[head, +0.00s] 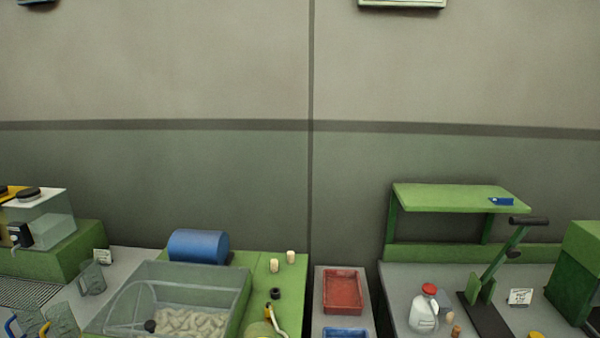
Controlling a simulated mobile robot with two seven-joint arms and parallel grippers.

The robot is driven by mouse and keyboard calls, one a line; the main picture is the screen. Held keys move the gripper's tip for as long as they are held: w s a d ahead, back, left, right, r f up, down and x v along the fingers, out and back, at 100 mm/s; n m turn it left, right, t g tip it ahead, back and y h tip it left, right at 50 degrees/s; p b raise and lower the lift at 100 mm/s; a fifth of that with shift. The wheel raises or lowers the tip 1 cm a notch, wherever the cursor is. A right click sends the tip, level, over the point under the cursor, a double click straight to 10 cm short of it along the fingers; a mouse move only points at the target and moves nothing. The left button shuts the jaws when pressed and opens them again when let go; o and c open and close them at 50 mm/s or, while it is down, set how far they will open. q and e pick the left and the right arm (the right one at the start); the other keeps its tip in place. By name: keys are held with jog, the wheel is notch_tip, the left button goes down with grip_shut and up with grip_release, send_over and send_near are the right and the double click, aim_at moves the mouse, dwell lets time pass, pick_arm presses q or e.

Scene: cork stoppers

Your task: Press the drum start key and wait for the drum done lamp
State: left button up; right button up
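A blue drum (199,246) lies on its side at the back of a green-topped bench (262,272), left of centre. In front of it stands a clear-walled tub (180,275) with pale, cork-like pieces (190,324) inside. On the green top to the right are two small cream cylinders (274,265) and a small black knob-like piece (276,293). I cannot tell which part is the drum start key or the done lamp, and no lit lamp is visible. Neither of my grippers is in view.
A red tray (343,292) and a blue tray (345,333) sit on a narrow grey stand. The right bench holds a white jug (424,309) with a red cap, a lever press (495,270) and a green shelf (460,197). Grey-green mugs (92,280) stand at left.

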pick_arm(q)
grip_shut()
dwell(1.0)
